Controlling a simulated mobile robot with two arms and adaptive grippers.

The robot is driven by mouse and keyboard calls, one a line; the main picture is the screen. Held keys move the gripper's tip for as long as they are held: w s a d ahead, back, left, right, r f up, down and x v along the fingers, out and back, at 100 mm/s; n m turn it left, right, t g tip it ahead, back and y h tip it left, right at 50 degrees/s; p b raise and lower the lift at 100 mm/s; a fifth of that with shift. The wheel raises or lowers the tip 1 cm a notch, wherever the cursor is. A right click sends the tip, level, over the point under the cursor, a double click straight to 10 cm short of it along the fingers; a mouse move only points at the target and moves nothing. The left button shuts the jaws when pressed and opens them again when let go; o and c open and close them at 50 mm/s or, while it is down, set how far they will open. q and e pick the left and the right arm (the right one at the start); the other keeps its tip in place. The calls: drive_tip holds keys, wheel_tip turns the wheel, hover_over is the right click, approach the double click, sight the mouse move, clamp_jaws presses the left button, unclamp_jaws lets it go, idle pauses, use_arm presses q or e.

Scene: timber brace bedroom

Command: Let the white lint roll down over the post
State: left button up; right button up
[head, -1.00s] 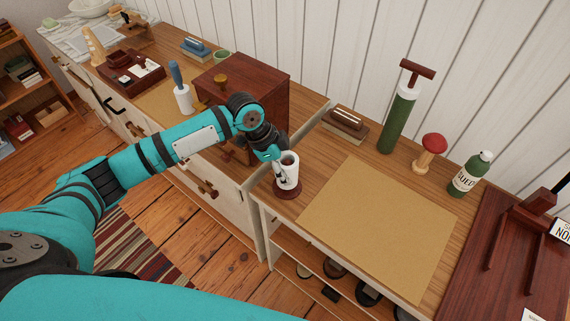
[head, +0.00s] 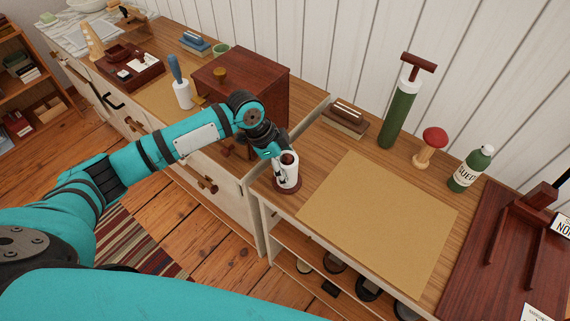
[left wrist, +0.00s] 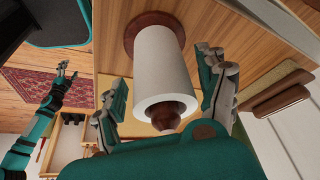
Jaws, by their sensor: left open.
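The white lint roll (head: 289,174) is around the post, upright on its round dark-red base (head: 287,193) near the left end of the desk. In the left wrist view the roll (left wrist: 162,65) reaches down to the base disc (left wrist: 133,28), and the post's brown knob (left wrist: 167,116) shows at the roll's open top. My left gripper (left wrist: 160,95) is open, with one finger on each side of the roll and visible gaps. It also shows at the roll in the head view (head: 280,166). My right gripper (left wrist: 63,76) is small in the left wrist view; its opening is unclear.
A tan mat (head: 380,222) lies right of the base. Behind it stand a green cylinder (head: 399,115), a red-topped wooden stand (head: 431,147) and a green bottle (head: 470,170). A dark wooden box (head: 250,75) and a blue-handled lint roller (head: 179,82) are on the left cabinet.

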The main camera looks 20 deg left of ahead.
use_arm(q)
drive_tip(key=shift+a+r, duration=0.1)
drive_tip(key=shift+r, duration=0.15)
drive_tip(key=v, duration=1.1)
drive_tip(key=shift+r, duration=0.2)
drive_tip(key=shift+s+a, duration=0.1)
drive_tip(key=shift+s, duration=0.05)
